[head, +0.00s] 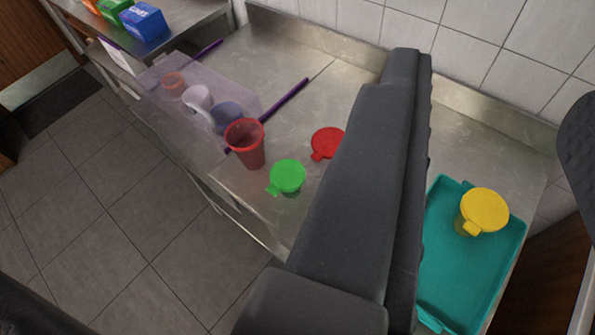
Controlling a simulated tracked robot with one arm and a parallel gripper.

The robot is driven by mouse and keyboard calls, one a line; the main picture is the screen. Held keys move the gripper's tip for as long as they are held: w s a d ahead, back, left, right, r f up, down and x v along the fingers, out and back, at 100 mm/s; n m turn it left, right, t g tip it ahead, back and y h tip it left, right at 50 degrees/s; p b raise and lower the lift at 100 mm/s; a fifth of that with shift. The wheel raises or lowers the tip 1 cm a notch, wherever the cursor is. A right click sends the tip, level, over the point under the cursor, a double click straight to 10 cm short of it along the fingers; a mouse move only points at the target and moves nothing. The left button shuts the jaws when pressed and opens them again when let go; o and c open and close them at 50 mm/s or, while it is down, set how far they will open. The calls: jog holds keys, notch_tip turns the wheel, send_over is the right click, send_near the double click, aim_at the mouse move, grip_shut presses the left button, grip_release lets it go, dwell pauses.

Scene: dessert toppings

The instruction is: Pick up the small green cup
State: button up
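The small green cup (289,176) stands on the steel counter left of the middle. Its round bright green top with a small tab hides most of its body. My gripper (490,85) looms large in front of the camera. One dark grey finger crosses the middle of the view, and part of the other shows at the right edge, with a wide gap between them. The gripper is open, with no object seen held between the fingers. The green cup is to the left of the nearer finger and apart from it in the picture.
A red cup (247,145) and a red lidded item (326,143), partly hidden by my finger, are near the green cup. A clear bin (158,75) holds several cups. Purple sticks (285,99) lie behind. A teal tray (455,275) carries a yellow-lidded cup (484,211). A tiled wall backs the counter.

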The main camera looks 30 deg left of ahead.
jog(key=shift+o, duration=0.6)
jog(key=shift+a, duration=0.1)
jog(key=o, duration=0.6)
jog(key=shift+w+f, duration=0.15)
jog(key=shift+c, duration=0.2)
jog(key=o, duration=0.7)
jog(key=shift+h, duration=0.4)
jog(key=w+f, duration=0.4)
jog(key=shift+f, duration=0.2)
jog(key=n+g+y+b, duration=0.2)
jog(key=n+g+y, duration=0.2)
jog(key=n+y, duration=0.15)
send_over(288, 179)
jog(key=s+d, duration=0.4)
jog(key=s, duration=0.7)
notch_tip(288, 179, down, 37)
jog(key=shift+y, duration=0.35)
jog(key=b+x, duration=0.1)
jog(key=x, duration=0.3)
jog(key=b+x, duration=0.1)
jog(key=x, duration=0.3)
jog(key=d+f+b+x, duration=0.1)
jog(key=x, duration=0.3)
jog(key=shift+d+f, duration=0.1)
jog(key=shift+w+a+f+m, duration=0.2)
jog(key=shift+w+m, duration=0.05)
jog(key=shift+w, duration=0.15)
